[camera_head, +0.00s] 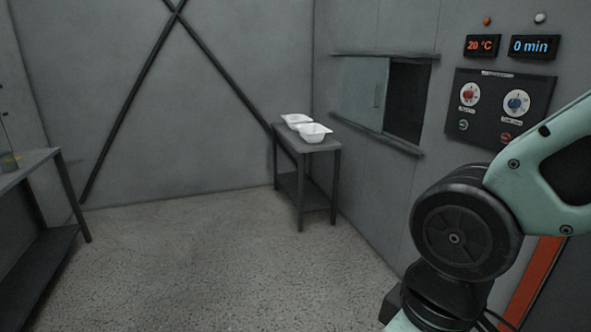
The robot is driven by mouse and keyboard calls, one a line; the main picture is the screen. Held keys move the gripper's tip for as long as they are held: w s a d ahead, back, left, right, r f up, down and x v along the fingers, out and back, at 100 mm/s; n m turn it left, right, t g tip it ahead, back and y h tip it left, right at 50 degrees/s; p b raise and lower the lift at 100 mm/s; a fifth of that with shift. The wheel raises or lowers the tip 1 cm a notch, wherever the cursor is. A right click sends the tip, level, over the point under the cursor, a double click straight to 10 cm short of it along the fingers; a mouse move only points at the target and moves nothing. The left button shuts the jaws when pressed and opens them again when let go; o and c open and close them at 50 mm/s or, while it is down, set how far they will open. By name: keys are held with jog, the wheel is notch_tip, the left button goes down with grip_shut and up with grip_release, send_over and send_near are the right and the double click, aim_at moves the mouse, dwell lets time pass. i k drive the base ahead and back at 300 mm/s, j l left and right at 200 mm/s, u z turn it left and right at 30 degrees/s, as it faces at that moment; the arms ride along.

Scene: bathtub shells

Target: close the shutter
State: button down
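The shutter (362,92) is a pale green sliding panel with a small vertical handle (377,95) near its right edge. It sits between an upper and a lower rail on the right wall. It covers the left part of the wall opening. The right part of the opening (407,100) is uncovered and dark. My arm shows at the lower right, in front of the wall, but my gripper is outside the view.
A control panel (484,127) with two dials is right of the opening, below displays reading 20 °C and 0 min. A dark table (325,147) holds two white shells (314,133) in the corner. Another table (40,156) stands at left. The middle floor is clear.

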aim_at(364, 84)
jog(key=i, duration=4)
jog(key=i+z, duration=0.2)
jog(key=i, duration=0.25)
